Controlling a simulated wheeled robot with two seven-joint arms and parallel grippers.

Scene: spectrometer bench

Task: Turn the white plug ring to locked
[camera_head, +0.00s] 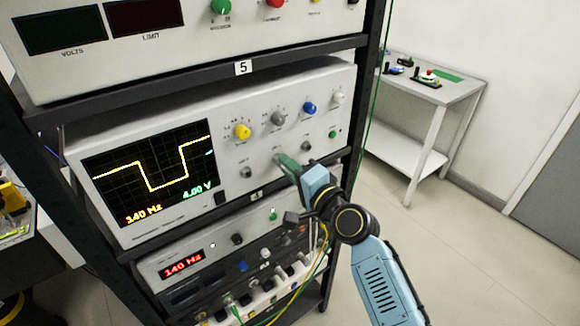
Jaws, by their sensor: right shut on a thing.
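My right gripper (284,161) reaches in from the lower right to the front panel of the oscilloscope (226,150). Its jaws are shut at a socket in the lower middle of that panel, on what looks to be the white plug ring. The ring is almost wholly hidden by the jaws, so I cannot tell its turn position. Bare metal sockets show to the left (246,172) and right (306,146) of the gripper. My left gripper is not in view.
Yellow (243,131), grey (278,118), blue (309,108) and white (338,97) knobs sit above the gripper. A lower unit (205,266) has cables hanging near my arm. A white side table (430,92) stands right, with open floor before it.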

